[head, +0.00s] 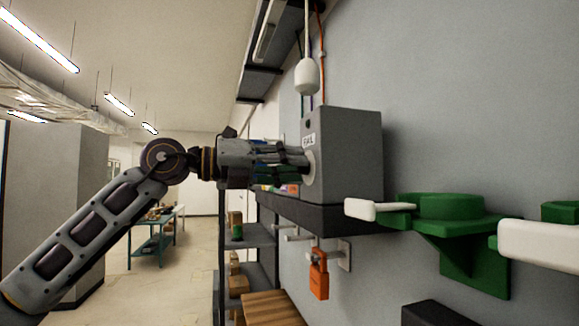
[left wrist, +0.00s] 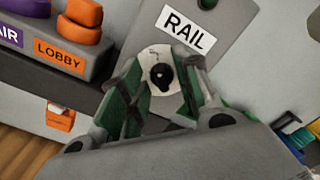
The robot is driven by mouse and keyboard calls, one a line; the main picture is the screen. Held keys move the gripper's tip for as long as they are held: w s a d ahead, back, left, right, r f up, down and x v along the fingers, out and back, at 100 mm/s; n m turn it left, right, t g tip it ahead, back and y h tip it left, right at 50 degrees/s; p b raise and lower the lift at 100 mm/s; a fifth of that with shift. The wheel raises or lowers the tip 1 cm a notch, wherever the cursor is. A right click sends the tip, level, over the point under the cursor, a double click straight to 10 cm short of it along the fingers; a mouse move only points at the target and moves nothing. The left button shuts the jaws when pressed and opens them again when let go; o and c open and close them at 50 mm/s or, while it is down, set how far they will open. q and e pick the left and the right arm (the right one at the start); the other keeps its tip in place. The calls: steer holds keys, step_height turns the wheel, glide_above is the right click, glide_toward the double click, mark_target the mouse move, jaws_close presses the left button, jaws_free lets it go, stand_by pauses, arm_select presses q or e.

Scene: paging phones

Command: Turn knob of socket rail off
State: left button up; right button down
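The grey socket rail box (head: 350,155) is mounted on the wall and shows a white RAIL label in the left wrist view (left wrist: 186,29). Below the label is a small black knob (left wrist: 162,78) on a round white plate (left wrist: 151,58). In the head view the plate's edge shows at the box's left face, but the black knob is hidden. My left gripper (head: 303,158) is up against this face. In the left wrist view its green-padded fingers (left wrist: 166,72) stand apart on either side of the knob, with visible gaps. My right gripper is not in view.
A dark ledge (head: 320,211) runs under the box. An orange padlock (head: 318,275) hangs below it. Green holders (head: 450,215) with white handles stick out at right. A white pull (head: 307,76) hangs above. A LOBBY block (left wrist: 60,55) sits left of the knob.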

arm_select(q)
steer(key=v, duration=1.2)
stand_by(0.8)
